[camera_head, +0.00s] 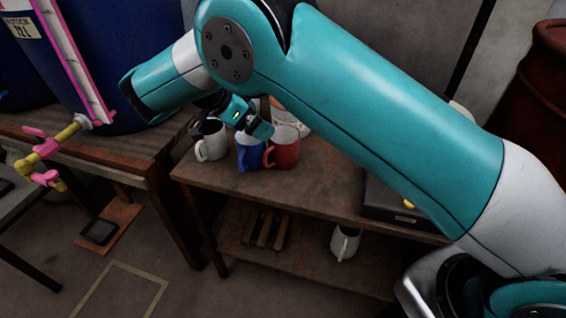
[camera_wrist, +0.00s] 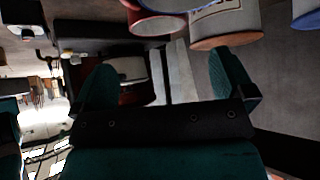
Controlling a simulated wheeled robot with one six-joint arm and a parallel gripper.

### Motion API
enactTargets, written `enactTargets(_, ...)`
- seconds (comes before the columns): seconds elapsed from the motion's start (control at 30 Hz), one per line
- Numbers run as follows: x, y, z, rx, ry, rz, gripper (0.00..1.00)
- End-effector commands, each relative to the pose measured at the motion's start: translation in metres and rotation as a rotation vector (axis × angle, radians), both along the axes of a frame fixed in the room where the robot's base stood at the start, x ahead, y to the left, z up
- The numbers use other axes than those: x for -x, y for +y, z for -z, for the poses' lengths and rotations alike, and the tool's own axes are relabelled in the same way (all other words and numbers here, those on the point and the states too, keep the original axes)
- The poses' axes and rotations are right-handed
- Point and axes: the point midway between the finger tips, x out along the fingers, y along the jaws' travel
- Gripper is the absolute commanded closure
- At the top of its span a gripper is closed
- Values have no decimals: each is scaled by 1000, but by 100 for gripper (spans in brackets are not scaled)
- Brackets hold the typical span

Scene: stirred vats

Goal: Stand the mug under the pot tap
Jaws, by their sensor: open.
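On the bench top in the head view stand a white mug (camera_head: 211,143), a blue mug (camera_head: 249,155) and a red mug (camera_head: 284,150), close together. Another white mug (camera_head: 345,243) is on the lower shelf. I cannot tell which mug is meant. A yellow tap with pink handles (camera_head: 43,157) sticks out low from a dark blue vat (camera_head: 110,60) at the left. My gripper (camera_head: 250,122) is just above the blue mug, partly hidden by my arm. In the wrist view my gripper (camera_wrist: 165,85) is open, with nothing between its fingers.
A small dark square pad (camera_head: 99,232) lies on a brown board below the tap. A wooden slatted rack (camera_head: 265,231) is on the lower shelf. A dark box (camera_head: 400,210) stands at the bench's right. A dark red barrel (camera_head: 540,85) is at far right.

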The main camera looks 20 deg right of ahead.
Motion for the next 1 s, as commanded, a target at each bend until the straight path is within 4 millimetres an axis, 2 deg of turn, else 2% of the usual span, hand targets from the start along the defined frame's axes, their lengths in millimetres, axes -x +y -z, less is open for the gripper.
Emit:
enactTargets(0.1, -2, -18, 19, 1, 3, 1, 0)
enactTargets(0.37, -5, -34, 34, 0, -1, 0, 0)
enactTargets(0.7, -6, -64, 68, 0, 1, 1, 0)
enactTargets(0.97, -7, -67, 71, 0, -2, -1, 0)
enactTargets(1.0, -7, -67, 71, 0, -2, -1, 2)
